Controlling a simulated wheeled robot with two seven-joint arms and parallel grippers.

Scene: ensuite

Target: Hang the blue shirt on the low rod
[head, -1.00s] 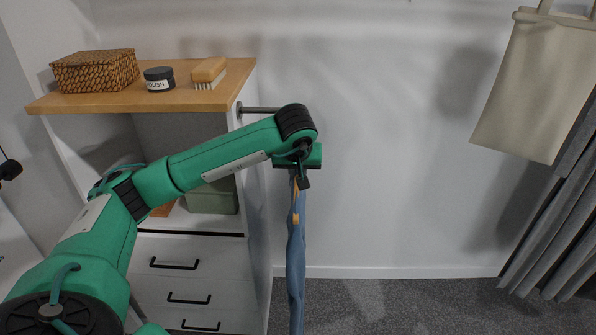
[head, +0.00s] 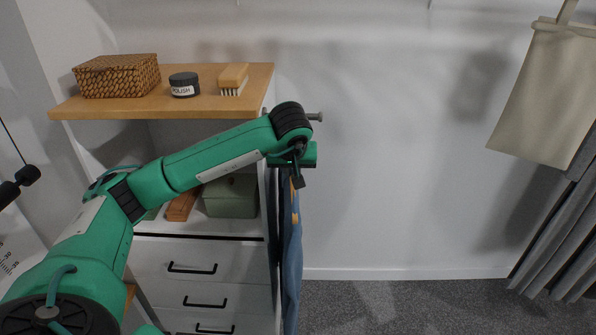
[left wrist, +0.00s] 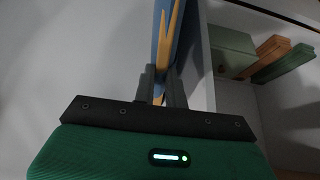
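The blue shirt (head: 291,265) hangs edge-on below my left gripper (head: 298,178), beside the cabinet's right side. An orange-brown hanger (left wrist: 186,48) shows against the blue cloth (left wrist: 166,30) in the left wrist view. The fingers of my left gripper (left wrist: 160,80) are close together around the hanger. The low rod (head: 315,117) is a short grey bar at the cabinet's right side. Only its knobbed end shows; my left arm hides the rest. The shirt is below the rod's level. The hanger's hook cannot be made out. My right gripper is out of view.
The cabinet top (head: 210,105) holds a woven box (head: 117,77), a polish jar (head: 184,85) and a brush (head: 233,79). A green box (head: 231,196) sits on the shelf. A cream bag (head: 545,95) and grey curtain (head: 560,240) are at right. The wall between is bare.

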